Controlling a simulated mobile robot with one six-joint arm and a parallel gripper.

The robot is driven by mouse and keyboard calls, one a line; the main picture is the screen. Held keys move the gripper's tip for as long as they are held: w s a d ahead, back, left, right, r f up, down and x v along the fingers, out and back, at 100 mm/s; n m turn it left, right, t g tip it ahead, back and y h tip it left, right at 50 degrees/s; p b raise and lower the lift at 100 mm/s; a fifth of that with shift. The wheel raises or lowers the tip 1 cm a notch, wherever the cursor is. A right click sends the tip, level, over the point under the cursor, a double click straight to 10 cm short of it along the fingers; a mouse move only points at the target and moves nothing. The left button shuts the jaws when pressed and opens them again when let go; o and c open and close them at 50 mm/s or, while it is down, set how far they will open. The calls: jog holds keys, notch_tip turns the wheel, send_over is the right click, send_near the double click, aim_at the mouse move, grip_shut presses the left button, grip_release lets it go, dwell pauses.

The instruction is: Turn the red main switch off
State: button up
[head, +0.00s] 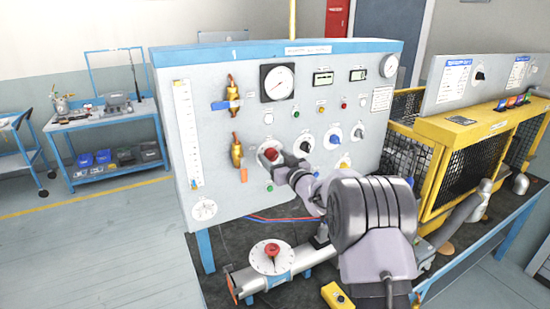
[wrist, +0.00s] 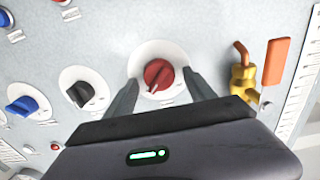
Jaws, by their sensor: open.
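The red main switch (head: 270,154) is a round red knob on a white disc, on the grey upright panel. In the wrist view the red knob (wrist: 158,74) sits near the top middle, with its grip ridge tilted from upright. My gripper (head: 282,160) is at the panel by the red knob. In the wrist view my gripper (wrist: 160,92) is open, with one dark finger on each side of the white disc. The fingers stand apart from the knob, and I cannot tell how far their tips are from the panel.
A black knob (wrist: 80,94) and a blue knob (wrist: 22,105) are beside the switch. A brass valve (wrist: 243,78) and an orange tag (wrist: 276,62) are close on its other side. A valve with a red knob on a white dial (head: 271,255) stands on the bench below.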

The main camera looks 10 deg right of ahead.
jog(key=c, duration=1.4)
jog(key=shift+o, duration=0.2)
jog(key=shift+f+b, duration=0.1)
jog(key=shift+b, duration=0.2)
jog(key=n+b, duration=0.1)
jog(key=b, duration=0.1)
jog(key=n+b, duration=0.2)
jog(key=b, duration=0.1)
jog(key=shift+f+n, duration=0.25)
jog(key=shift+n, duration=0.05)
jog(key=n+b, duration=0.4)
jog(key=shift+a+n+b, duration=0.15)
jog(key=shift+n+b, duration=0.15)
jog(key=n+b, duration=0.4)
jog(key=n, duration=0.1)
jog(key=shift+s+r+n+b, duration=0.1)
jog(key=shift+n+b, duration=1.45)
jog(key=shift+n, duration=0.75)
